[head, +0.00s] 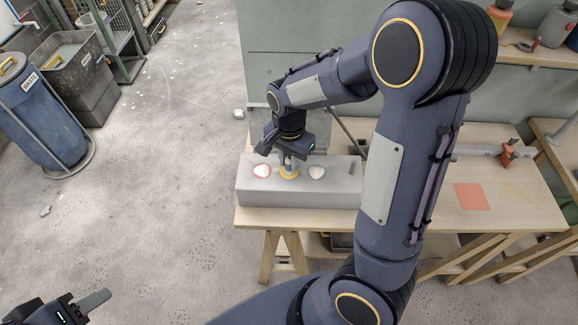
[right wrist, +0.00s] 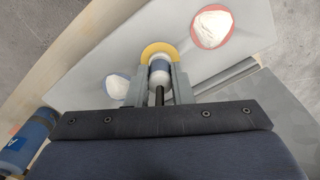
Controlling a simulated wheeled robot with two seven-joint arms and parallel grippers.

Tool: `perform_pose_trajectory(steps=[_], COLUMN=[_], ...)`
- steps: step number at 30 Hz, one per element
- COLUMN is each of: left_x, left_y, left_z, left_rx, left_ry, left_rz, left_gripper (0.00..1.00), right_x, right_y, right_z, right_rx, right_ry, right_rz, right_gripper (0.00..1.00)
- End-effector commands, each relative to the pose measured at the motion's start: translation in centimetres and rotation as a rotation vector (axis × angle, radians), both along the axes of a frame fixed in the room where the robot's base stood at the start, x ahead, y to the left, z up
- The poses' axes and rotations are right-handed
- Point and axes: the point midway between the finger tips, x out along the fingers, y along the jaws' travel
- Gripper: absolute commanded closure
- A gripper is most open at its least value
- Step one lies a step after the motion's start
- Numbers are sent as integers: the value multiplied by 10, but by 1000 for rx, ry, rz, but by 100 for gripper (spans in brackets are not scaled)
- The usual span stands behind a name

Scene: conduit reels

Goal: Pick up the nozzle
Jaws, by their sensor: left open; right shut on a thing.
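The nozzle (right wrist: 160,73), a small pale and blue-grey cylinder with a dark thin stem, stands at the yellow ring (right wrist: 158,50) on the grey block (head: 300,194). My right gripper (head: 290,160) is shut on it from above; in the right wrist view its two fingers (right wrist: 160,80) press on either side. The nozzle's lower end is hidden, so I cannot tell whether it sits in the block. My left gripper (head: 92,302) is open and empty at the lower left, partly out of frame.
The block is on a wooden bench (head: 430,214) with an orange square (head: 471,196) and a bar clamp (head: 510,152). A shelf (head: 530,54) holds bottles at upper right. A blue drum (head: 40,120) and grey bin (head: 72,72) stand left; the floor between is mostly clear.

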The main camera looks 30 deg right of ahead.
Motion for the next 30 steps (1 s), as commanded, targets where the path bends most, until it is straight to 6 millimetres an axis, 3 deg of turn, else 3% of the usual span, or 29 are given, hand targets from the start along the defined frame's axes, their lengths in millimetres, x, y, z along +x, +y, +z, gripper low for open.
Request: perform_pose_trajectory(steps=[30], left_x=[0], left_y=[0], left_z=[46], left_rx=[0], left_ry=[0], left_rz=[0], left_gripper=[59], right_x=[0], right_y=[0], right_z=[50], right_rx=[1], right_ry=[-2], right_rz=[0], right_gripper=[96])
